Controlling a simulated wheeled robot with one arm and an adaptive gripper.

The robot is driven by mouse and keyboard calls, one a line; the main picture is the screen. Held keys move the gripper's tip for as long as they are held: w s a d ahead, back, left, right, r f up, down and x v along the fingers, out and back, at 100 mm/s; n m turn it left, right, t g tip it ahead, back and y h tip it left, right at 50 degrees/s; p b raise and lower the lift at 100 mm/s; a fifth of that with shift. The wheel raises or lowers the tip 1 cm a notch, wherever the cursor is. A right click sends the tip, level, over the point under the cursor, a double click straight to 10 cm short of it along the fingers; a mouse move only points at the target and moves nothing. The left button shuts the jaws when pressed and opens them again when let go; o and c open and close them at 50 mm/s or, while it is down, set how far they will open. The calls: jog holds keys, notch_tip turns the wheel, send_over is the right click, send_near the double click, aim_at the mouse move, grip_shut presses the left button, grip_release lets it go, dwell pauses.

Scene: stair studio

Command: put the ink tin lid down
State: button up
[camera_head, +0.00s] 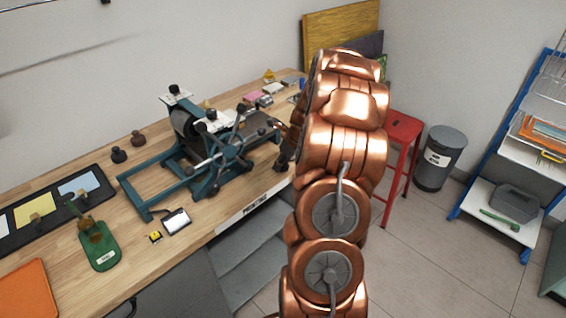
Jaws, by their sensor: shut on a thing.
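My gripper (282,160) shows as a dark shape at the left side of my copper arm, by the front edge of the wooden workbench (160,265), to the right of the printing press. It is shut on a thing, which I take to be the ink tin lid. The arm and the small scale hide the lid itself, so I cannot make out its shape or tilt. I cannot pick out an open ink tin on the bench for certain.
The teal press (190,150) fills the bench's middle. Small blocks (262,98) lie behind it. Two dark knobbed items (118,155), a green scale-like item (99,246) and an orange tray (27,290) are at left. A red stool (402,130) and grey bin (440,158) stand right.

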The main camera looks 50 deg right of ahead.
jog(key=shift+f, duration=0.75)
jog(key=shift+f, duration=0.1)
jog(key=o, duration=0.7)
jog(key=shift+c, duration=0.2)
jog(key=shift+s+d+r, duration=0.1)
jog(key=shift+r, duration=0.35)
jog(key=b+v, duration=0.2)
jog(key=v, duration=0.9)
jog(key=shift+r+b, duration=0.15)
jog(key=shift+b, duration=0.2)
